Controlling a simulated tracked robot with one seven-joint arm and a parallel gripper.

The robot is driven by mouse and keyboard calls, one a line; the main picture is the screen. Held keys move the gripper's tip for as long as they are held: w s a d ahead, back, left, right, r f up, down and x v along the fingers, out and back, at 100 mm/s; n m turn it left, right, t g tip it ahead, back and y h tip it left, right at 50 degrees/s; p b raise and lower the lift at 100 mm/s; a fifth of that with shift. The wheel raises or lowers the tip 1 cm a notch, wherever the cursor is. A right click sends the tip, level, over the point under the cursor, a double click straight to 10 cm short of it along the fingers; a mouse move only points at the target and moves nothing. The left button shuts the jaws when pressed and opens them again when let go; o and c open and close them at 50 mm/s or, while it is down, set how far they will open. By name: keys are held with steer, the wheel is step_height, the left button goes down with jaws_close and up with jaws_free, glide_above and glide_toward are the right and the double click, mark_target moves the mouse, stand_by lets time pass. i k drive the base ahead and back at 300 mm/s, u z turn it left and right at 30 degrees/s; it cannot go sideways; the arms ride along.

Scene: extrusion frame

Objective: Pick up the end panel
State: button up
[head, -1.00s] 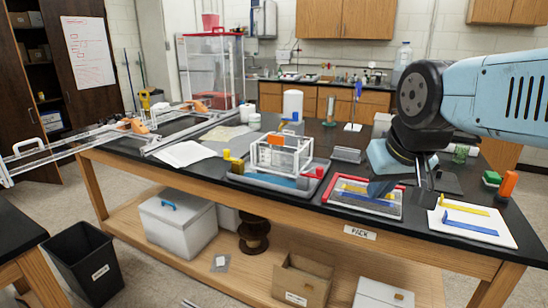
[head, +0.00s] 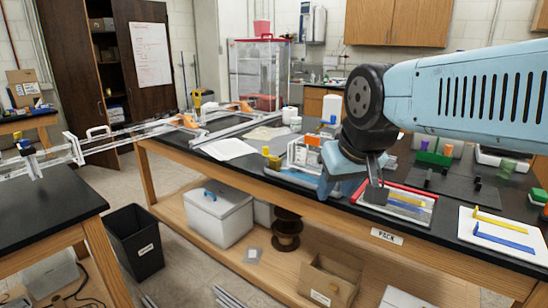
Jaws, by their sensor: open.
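My gripper (head: 374,187) points down over the bench, its dark fingers open. It appears above the left end of a red-edged tray (head: 428,222) that holds yellow and blue strips; I cannot tell its height. A small white frame with an orange piece (head: 314,141) stands on a fixture (head: 292,178) just left of the gripper. My wrist hides the frame's right part. No piece can be made out for certain as the end panel; it may be hidden or too small to tell.
A white board (head: 505,237) with a yellow and a blue strip lies at the right front. Long metal rails (head: 130,133) reach left from the bench. A black bin (head: 135,242) stands on the floor.

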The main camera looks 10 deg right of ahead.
mark_target(307, 153)
steer(key=z, duration=0.9)
steer(key=i, duration=0.1)
steer(key=u, duration=2.55)
steer(key=k, duration=1.55)
steer(key=z, duration=0.95)
steer(key=i, duration=1)
steer(key=z, duration=0.15)
